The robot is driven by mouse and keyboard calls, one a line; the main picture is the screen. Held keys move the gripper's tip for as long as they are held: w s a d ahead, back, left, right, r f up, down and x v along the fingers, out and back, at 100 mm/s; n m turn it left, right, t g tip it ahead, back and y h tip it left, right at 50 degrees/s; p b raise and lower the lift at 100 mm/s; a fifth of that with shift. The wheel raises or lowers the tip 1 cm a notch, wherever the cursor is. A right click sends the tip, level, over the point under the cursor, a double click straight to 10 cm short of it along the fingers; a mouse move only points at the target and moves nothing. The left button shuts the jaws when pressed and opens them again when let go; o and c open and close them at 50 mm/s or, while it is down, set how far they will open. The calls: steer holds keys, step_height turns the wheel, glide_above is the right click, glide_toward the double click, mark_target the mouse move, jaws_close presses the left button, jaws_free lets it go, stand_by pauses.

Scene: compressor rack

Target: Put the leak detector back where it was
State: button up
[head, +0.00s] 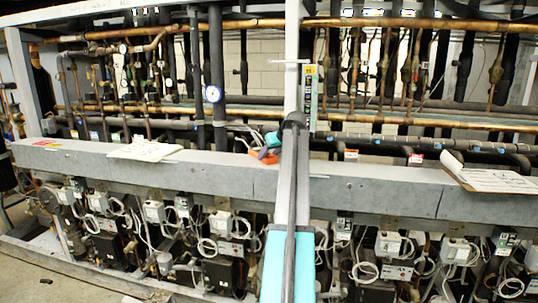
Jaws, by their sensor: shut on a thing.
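My arm (292,205) rises through the middle of the head view, in front of the rack. Its dark upper end is near the pale upright post. My gripper cannot be made out; the arm may hide it. I cannot pick out the leak detector for certain. Just left of the arm, at the top of the grey beam (215,171), is a small cluster with a teal part (272,139), a dark part and an orange-red part. I cannot tell whether these pieces are one thing or several, or whether they touch my arm.
A white cloth or paper (144,150) lies on the beam at left. A clipboard with paper (490,178) lies at right and overhangs the beam's front edge. Pipes and a round gauge (213,94) stand behind. Compressors and looped cables fill the space below. Much of the beam top is bare.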

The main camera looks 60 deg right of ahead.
steer(key=shift+f, duration=0.35)
steer(key=o, duration=1)
steer(key=shift+o, duration=0.2)
steer(key=b+v, duration=0.2)
steer(key=v, duration=1)
steer(key=shift+b, duration=0.3)
